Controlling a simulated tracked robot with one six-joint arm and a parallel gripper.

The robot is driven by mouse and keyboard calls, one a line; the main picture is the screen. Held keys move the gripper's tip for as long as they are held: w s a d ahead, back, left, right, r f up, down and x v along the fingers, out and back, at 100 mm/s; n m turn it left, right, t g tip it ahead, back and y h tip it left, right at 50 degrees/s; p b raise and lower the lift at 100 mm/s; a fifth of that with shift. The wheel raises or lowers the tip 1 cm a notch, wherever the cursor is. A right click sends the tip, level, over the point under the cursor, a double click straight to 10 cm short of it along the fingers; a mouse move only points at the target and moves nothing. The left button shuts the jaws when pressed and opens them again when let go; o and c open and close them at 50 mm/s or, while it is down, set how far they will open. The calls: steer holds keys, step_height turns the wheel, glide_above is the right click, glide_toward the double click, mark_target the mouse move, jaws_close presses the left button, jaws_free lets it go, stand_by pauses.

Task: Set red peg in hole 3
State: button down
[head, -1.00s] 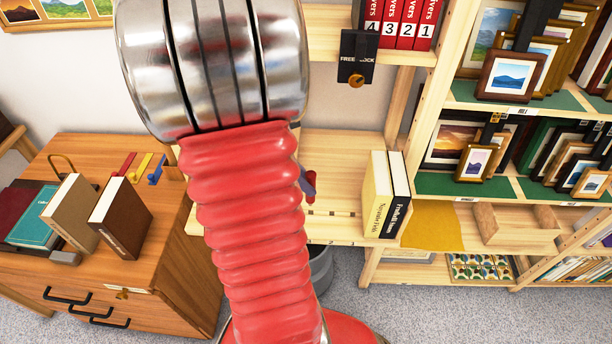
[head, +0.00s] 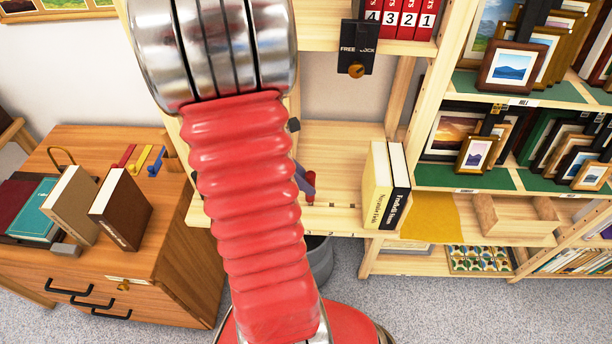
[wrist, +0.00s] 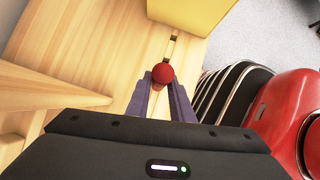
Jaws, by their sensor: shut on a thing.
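My gripper (wrist: 162,82) is shut on the red peg (wrist: 162,73) in the wrist view; its rounded red top shows between the two grey-purple fingers. In the head view the fingers (head: 305,181) show just right of my arm, low over the wooden shelf board (head: 345,150), with a bit of red below them. In the wrist view a row of dark slots (wrist: 176,37) runs along the board beyond the peg. Which hole is number 3, and whether the peg's lower end is in a hole, I cannot tell.
A yellow book (head: 377,190) and a black book (head: 397,192) stand upright right of the fingers. A FREE/LOCK panel (head: 356,50) hangs above, below red numbered volumes (head: 408,18). A wooden cabinet (head: 150,220) with books stands at the left.

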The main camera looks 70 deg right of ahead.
steer(key=shift+f, duration=0.85)
steer(key=shift+f, duration=0.1)
steer(key=c, duration=1.5)
jaws_free()
steer(key=shift+w, duration=0.1)
steer(key=v, duration=1.3)
steer(key=shift+w+a+r, duration=0.15)
steer(key=shift+r, duration=0.2)
